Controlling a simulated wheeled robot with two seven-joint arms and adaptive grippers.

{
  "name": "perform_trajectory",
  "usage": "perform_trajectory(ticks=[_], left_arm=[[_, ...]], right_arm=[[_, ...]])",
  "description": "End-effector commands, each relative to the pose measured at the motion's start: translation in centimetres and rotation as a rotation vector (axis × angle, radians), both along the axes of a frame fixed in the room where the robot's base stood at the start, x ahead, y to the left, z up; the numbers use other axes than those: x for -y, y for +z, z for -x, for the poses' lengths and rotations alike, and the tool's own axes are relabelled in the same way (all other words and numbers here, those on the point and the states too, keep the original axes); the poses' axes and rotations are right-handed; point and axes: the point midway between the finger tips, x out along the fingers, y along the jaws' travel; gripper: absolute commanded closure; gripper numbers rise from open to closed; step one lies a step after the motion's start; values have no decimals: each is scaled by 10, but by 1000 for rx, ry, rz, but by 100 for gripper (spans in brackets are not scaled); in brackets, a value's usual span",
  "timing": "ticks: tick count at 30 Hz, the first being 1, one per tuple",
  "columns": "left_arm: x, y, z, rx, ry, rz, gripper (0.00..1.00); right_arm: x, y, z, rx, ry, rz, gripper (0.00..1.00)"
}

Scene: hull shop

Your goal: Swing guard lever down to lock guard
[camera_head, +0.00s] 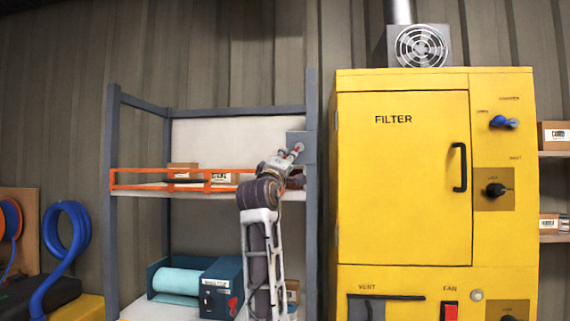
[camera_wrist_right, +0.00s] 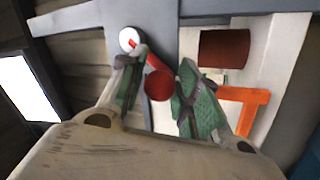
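The guard is an orange rail (camera_head: 140,178) along the front of the upper shelf; part of it shows in the wrist view (camera_wrist_right: 245,100). The guard lever is a red rod (camera_wrist_right: 150,57) with a round red knob (camera_wrist_right: 159,86), running from a white round pivot (camera_wrist_right: 129,39) on a grey plate. In the head view the lever (camera_head: 298,147) is small and partly hidden by my gripper, at the right shelf post. My right gripper (camera_wrist_right: 162,100) has its green-padded fingers spread either side of the knob; contact is not clear. My left gripper is not in view.
A grey shelf post (camera_head: 312,220) stands right beside my right arm, with the yellow filter cabinet (camera_head: 403,200) further right. Cardboard boxes (camera_head: 184,170) sit behind the rail. A teal roll dispenser (camera_head: 219,288) stands on the lower shelf. A dark red cylinder-like object (camera_wrist_right: 223,48) is near the gripper.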

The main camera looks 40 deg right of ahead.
Motion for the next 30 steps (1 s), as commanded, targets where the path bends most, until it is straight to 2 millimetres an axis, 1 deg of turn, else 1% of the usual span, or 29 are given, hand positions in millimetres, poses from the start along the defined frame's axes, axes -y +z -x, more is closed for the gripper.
perform_trajectory(ticks=[1, 2, 3, 17, 23, 30], left_arm=[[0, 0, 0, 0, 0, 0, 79], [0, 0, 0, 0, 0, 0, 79], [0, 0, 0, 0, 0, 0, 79], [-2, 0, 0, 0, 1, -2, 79], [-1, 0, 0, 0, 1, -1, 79], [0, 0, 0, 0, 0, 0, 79]], right_arm=[[0, 0, 0, 0, 0, 0, 57], [0, 0, 0, -1, 0, -1, 53], [0, 0, 0, -1, 0, -1, 53], [-3, -3, 0, -3, 3, -3, 53], [-14, -8, 6, -3, 4, -3, 53], [-34, -16, 19, -2, 2, -2, 53]])
